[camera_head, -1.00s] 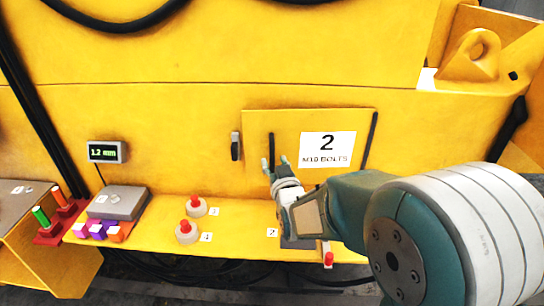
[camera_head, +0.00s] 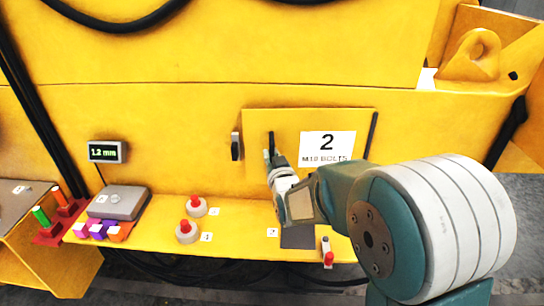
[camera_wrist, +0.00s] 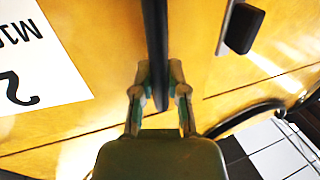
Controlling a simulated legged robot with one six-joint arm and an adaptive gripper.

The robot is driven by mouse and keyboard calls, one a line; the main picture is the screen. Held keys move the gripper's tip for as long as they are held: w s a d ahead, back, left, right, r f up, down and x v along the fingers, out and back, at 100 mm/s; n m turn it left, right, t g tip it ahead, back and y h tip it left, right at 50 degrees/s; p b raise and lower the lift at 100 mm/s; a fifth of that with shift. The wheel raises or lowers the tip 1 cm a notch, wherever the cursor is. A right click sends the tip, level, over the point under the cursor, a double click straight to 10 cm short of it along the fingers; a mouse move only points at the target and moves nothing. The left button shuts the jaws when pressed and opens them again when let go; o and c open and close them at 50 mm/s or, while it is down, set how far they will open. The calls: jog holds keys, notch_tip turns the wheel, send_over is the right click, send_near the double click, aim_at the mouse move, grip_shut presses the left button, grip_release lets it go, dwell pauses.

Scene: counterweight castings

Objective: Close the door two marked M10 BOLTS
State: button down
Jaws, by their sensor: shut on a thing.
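The door two (camera_head: 290,125) is a yellow panel with a white label reading "2 M10 BOLTS" (camera_head: 327,147). It looks flush or nearly flush with the yellow wall; I cannot tell whether a small gap is left. A black vertical bar handle (camera_head: 271,141) is at its left side. My gripper (camera_head: 269,157) is at the handle's lower end. In the wrist view, my gripper (camera_wrist: 160,92) has its two fingers shut on the black handle (camera_wrist: 155,40), one on each side. The label (camera_wrist: 38,65) also shows there, upside down.
A black latch (camera_head: 236,147) sits left of the door. The yellow shelf (camera_head: 240,232) below carries red-knobbed discs (camera_head: 187,231), a grey scale (camera_head: 118,204), coloured cubes (camera_head: 98,230) and a dark plate (camera_head: 297,236). A display (camera_head: 107,152) reads 1.2 mm.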

jog(key=shift+x, duration=1.35)
jog(key=shift+d, duration=0.15)
jog(key=c, duration=1)
grip_release()
jog(key=o, duration=0.4)
jog(key=shift+w, duration=0.2)
jog(key=shift+c, duration=0.2)
jog(key=shift+s, duration=0.1)
jog(key=v, duration=1.1)
jog(key=shift+s, duration=0.4)
